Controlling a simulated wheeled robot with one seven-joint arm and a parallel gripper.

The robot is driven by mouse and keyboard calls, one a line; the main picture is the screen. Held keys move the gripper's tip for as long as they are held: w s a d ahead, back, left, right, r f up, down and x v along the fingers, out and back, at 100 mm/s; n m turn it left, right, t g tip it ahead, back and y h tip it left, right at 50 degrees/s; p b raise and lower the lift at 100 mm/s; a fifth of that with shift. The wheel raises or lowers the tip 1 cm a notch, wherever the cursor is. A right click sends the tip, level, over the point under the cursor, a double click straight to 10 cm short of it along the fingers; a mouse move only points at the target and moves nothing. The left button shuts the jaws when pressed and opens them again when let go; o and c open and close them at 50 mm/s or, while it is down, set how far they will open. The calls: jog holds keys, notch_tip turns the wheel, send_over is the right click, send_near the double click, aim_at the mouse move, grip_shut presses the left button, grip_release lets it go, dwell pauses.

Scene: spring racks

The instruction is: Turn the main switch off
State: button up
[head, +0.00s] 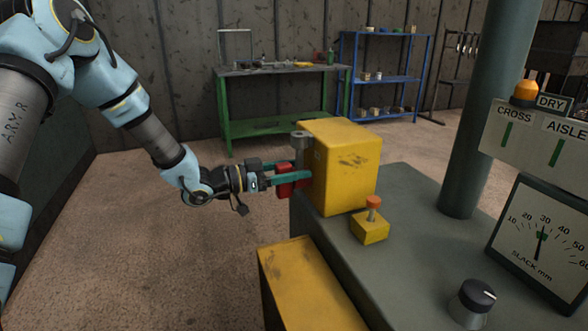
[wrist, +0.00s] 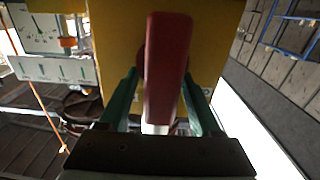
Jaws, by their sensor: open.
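The main switch looks to be the red handle (head: 285,184) on the left side of the yellow box (head: 346,170), which stands on a grey console. In the wrist view the red handle (wrist: 167,65) is a long bar in front of a round red hub on the yellow face (wrist: 208,45). My gripper (head: 289,172) reaches in from the left at the handle. Its teal fingers are open, one on each side of the handle, with gaps showing in the wrist view (wrist: 160,92). Part of the handle is hidden behind a finger in the head view.
An orange-topped button (head: 373,205) on a small yellow block, a black knob (head: 472,302) and a slack gauge (head: 541,240) sit on the console (head: 420,235). A green post (head: 482,110) rises behind. A yellow block (head: 305,285) stands at the front. Floor at left is clear.

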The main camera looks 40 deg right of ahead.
jog(key=c, duration=1)
jog(key=shift+a+f, duration=0.1)
grip_shut()
